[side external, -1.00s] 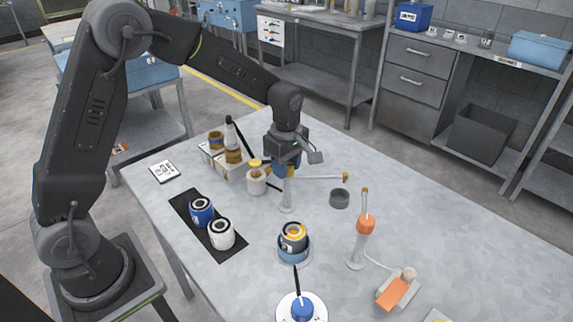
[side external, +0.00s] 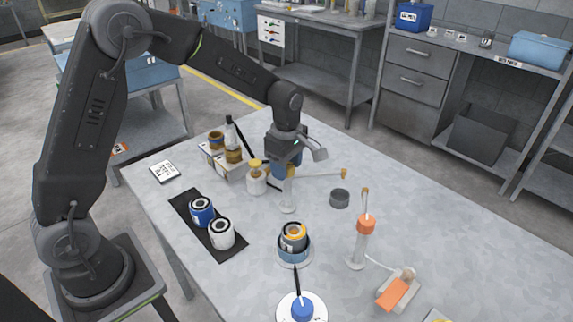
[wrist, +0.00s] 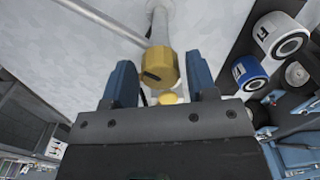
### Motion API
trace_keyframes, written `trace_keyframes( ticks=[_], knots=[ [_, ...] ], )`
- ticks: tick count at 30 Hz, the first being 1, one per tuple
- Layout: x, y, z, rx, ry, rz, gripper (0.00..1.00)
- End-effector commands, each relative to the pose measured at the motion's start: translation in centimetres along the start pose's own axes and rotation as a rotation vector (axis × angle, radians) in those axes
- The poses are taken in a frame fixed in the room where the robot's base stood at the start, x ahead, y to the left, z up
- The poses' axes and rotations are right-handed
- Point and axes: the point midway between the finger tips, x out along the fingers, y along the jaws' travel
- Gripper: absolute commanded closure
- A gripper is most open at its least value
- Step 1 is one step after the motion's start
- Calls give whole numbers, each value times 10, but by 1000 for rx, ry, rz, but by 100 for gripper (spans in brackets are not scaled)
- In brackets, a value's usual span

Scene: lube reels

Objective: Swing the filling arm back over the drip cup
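The filling arm (side external: 320,177) is a thin pale tube on a white post (side external: 288,203). It points right and ends in a yellow tip (side external: 344,174). The dark grey drip cup (side external: 340,199) stands on the table just below and in front of that tip in the side view; I cannot tell whether the tip is directly over it. My gripper (side external: 287,172) is at the post's top. In the wrist view its blue fingers (wrist: 160,78) are apart, with a yellow knob (wrist: 160,66) between their tips and gaps on both sides. The post's top is partly hidden.
A white bottle with yellow cap (side external: 256,181) stands close left of the post. A blue reel with an orange-topped can (side external: 293,240) is in front. An orange-collared stand (side external: 364,235) is at right. Blue and white cans sit on a black mat (side external: 233,254). Table at right rear is clear.

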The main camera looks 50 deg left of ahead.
Motion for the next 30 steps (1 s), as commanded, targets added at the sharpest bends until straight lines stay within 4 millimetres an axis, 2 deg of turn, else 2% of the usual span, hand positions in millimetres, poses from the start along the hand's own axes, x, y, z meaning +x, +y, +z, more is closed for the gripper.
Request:
trace_keyframes(
  ticks=[3,10,14,17,24,30],
  knots=[
    [0,0,0,2,1,-1,37],
    [0,0,0,4,1,-1,37],
    [-9,0,0,4,1,2,37],
    [-25,1,0,4,0,4,37],
    [-79,1,0,3,0,5,37],
    [-116,0,0,3,0,3,37]
  ],
)
